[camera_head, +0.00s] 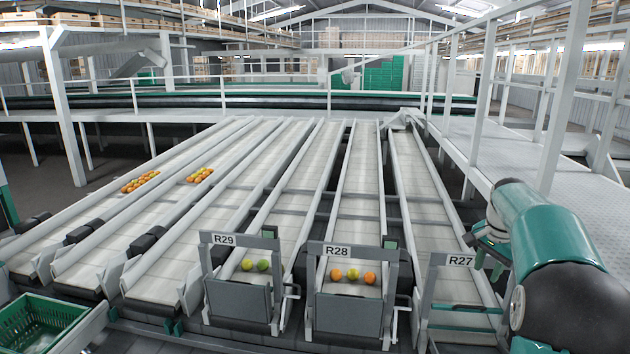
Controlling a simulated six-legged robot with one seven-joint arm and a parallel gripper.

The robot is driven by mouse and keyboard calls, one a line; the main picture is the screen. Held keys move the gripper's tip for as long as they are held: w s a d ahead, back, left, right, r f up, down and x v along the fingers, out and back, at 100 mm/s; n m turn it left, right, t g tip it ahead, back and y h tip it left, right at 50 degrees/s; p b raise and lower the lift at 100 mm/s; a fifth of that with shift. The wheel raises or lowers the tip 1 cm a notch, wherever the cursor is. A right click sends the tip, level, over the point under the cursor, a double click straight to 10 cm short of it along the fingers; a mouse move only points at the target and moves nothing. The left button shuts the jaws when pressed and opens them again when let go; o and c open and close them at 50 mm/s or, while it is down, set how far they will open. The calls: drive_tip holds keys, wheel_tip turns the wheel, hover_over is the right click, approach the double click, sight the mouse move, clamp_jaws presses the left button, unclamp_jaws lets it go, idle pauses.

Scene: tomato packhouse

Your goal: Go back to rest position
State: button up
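My arm, in teal and black, is folded at the right edge of the head view. Small teal parts that look like my gripper (486,248) show beside the arm, above the lane marked R27 (461,261). They are partly hidden by the arm, so I cannot make out the fingertips or whether they are open. I see nothing held there.
Several sloping conveyor lanes run away from me. Lane R28 (337,251) holds orange and yellow tomatoes (352,276); lane R29 (224,240) holds two greenish ones (256,265). A green crate (45,318) stands lower left. A railed walkway (560,175) runs along the right.

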drive_tip(key=s+a+r+n+t, duration=0.1)
drive_tip(key=s+a+r+n, duration=0.25)
drive_tip(key=s+a, duration=0.5)
drive_tip(key=s+a+r+n+t, duration=0.1)
drive_tip(key=s+a+r+n, duration=0.35)
drive_tip(key=a, duration=0.65)
drive_tip(key=s+a+f+n, duration=0.2)
drive_tip(key=s+a, duration=0.3)
drive_tip(key=s, duration=0.4)
drive_tip(key=s+a+f+n+t, duration=0.1)
drive_tip(key=s+a+f+n, duration=0.2)
drive_tip(key=s, duration=0.7)
drive_tip(key=shift+a+f+t+y, duration=0.3)
drive_tip(key=shift+a+f+y, duration=0.1)
drive_tip(key=shift+a+f, duration=0.55)
drive_tip(key=shift+r, duration=0.15)
